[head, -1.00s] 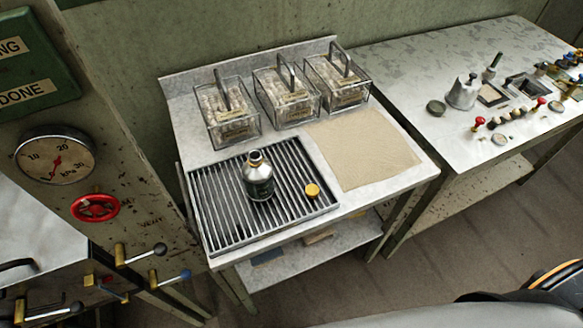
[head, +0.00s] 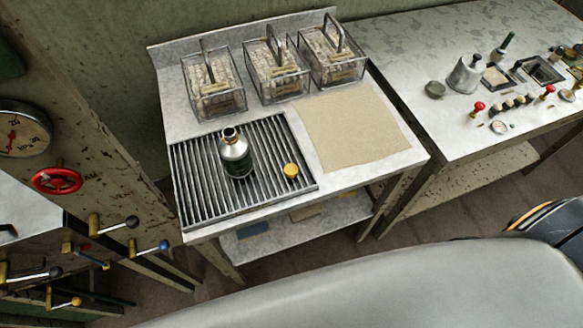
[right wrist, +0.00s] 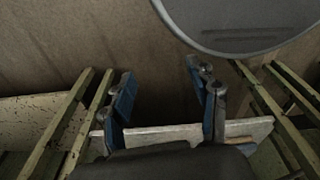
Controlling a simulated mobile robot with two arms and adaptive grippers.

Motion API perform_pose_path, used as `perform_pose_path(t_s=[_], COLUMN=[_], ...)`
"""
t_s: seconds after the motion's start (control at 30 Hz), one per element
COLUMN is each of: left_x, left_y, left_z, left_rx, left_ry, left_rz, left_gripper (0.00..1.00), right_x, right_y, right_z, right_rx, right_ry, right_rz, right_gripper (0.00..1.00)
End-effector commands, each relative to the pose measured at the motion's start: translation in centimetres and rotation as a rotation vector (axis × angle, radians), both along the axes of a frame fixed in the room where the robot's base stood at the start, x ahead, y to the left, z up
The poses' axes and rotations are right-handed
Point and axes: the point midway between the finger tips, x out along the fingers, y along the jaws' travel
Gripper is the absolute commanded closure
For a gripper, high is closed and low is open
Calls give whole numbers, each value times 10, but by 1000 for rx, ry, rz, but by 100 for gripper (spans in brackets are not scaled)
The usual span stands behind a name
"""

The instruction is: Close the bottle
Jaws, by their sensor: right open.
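A dark bottle with a silver shoulder and an open neck (head: 236,155) stands upright on the slatted metal rack (head: 195,190) at the front left of the metal table. A small yellow cap (head: 291,171) lies on the same rack to the right of the bottle, apart from it. In the right wrist view my right gripper (right wrist: 165,90) is open with nothing between its blue-sided fingers. It is away from the bottle and cap, which do not show in that view. My left gripper is not in view.
Several wire-handled glass baskets (head: 215,85) stand along the table's back. A beige cloth (head: 352,130) lies on its right side. A second table (head: 470,60) with knobs and small items stands to the right. A panel with a red valve wheel (head: 57,181) and levers is at left.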

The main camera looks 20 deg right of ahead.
Motion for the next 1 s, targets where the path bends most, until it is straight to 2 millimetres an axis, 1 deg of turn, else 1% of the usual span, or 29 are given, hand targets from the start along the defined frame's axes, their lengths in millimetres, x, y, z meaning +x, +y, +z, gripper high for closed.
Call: perform_pose_path(t_s=[0.03, 0.07, 0.1, 0.17, 0.2, 0.27, 0.3, 0.37, 0.4, 0.47, 0.5, 0.6, 0.7, 0.87, 0.93, 1.0], left_x=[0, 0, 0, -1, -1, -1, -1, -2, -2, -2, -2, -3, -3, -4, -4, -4], left_y=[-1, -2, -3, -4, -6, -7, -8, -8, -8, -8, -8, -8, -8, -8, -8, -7], left_z=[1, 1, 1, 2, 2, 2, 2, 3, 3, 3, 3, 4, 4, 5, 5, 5], left_rx=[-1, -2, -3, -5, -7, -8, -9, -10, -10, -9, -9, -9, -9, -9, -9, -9], left_ry=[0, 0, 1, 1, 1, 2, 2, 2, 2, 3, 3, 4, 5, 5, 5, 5], left_rz=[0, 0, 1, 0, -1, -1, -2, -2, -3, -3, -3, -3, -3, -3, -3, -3], left_gripper=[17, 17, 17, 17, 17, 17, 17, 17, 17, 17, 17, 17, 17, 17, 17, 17], right_x=[29, 44, 65, 94, 112, 136, 150, 168, 179, 190, 196, 203, 203, 201, 206, 212], right_y=[4, 7, 12, 19, 23, 31, 36, 44, 49, 56, 60, 68, 74, 81, 94, 109], right_z=[14, 22, 36, 60, 78, 106, 126, 159, 181, 214, 235, 281, 320, 371, 401, 423], right_rx=[6, 8, 14, 24, 31, 40, 48, 62, 70, 82, 90, 103, 115, 130, 149, 168], right_ry=[-27, -37, -50, -68, -80, -98, -110, -127, -138, -154, -164, -184, -201, -228, -254, -272], right_rz=[3, 7, 10, 16, 22, 34, 43, 57, 68, 85, 98, 128, 154, 202, 280, 377], right_gripper=[40, 40, 40, 40, 40, 40, 40, 40, 40, 40, 40, 40, 40, 40, 40, 40])
